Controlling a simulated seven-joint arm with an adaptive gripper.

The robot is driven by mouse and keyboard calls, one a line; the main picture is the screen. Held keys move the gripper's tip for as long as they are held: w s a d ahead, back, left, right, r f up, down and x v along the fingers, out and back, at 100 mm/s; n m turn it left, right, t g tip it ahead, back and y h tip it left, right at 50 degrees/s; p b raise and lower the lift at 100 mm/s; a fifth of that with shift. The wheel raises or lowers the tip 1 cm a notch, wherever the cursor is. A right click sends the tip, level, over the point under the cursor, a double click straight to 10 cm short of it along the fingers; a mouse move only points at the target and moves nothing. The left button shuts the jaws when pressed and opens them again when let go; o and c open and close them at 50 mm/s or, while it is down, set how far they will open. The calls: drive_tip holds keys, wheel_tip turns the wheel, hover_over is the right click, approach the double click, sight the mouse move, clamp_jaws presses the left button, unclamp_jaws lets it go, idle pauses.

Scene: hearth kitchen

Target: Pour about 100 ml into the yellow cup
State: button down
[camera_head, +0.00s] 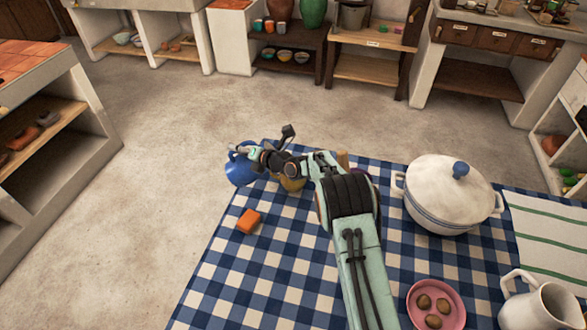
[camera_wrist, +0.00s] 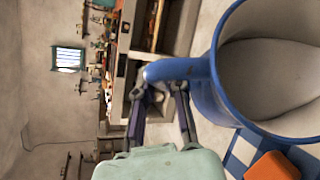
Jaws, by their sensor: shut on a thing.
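A blue jug (camera_head: 239,171) is at the far left corner of the table in the head view. My gripper (camera_head: 254,157) is shut on its handle. In the wrist view my gripper (camera_wrist: 160,95) closes on the handle, and the blue jug (camera_wrist: 222,84) fills the right side with its mouth and pale inside showing. I cannot tell how much liquid it holds. The yellow cup (camera_head: 291,184) stands just right of the jug, partly hidden under my wrist; its inside is hidden. I see no stream between them.
An orange sponge-like block (camera_head: 249,221) lies on the blue checked cloth (camera_head: 258,272). A white lidded pot (camera_head: 447,199), a pink bowl with brown items (camera_head: 459,297), a white pitcher (camera_head: 541,307) and a striped towel (camera_head: 550,240) are to the right. The cloth's left front is clear.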

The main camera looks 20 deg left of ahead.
sight(233, 159)
drive_tip(key=shift+w+d+r+m+y+p, duration=0.25)
drive_tip(key=shift+d+r+m+y, duration=0.25)
drive_tip(key=shift+r, duration=0.2)
drive_tip(key=shift+w+d+r+m+y+p, duration=0.2)
drive_tip(key=shift+d+r+m+y, duration=0.25)
drive_tip(key=shift+r+y, duration=0.2)
idle(1.9)
drive_tip(key=shift+r, duration=0.2)
drive_tip(key=shift+s+a+f+n+h, duration=0.3)
drive_tip(key=shift+a+f+n+h, duration=0.2)
drive_tip(key=shift+a+f, duration=0.1)
drive_tip(key=shift+s+a+f+n+h, duration=0.25)
drive_tip(key=shift+a+f+n+h, duration=0.15)
drive_tip(key=shift+f, duration=0.2)
drive_tip(key=shift+f+h, duration=0.25)
drive_tip(key=shift+f, duration=0.15)
drive_tip(key=shift+s+a+f+n+h, duration=0.1)
drive_tip(key=shift+a+f+n+h, duration=0.2)
drive_tip(key=shift+f+n+h, duration=0.25)
drive_tip(key=shift+s+a+f+n+h, duration=0.1)
drive_tip(key=shift+a+f+n+h, duration=0.2)
drive_tip(key=shift+f, duration=0.4)
drive_tip(key=shift+f+b, duration=0.1)
drive_tip(key=shift+b, duration=0.25)
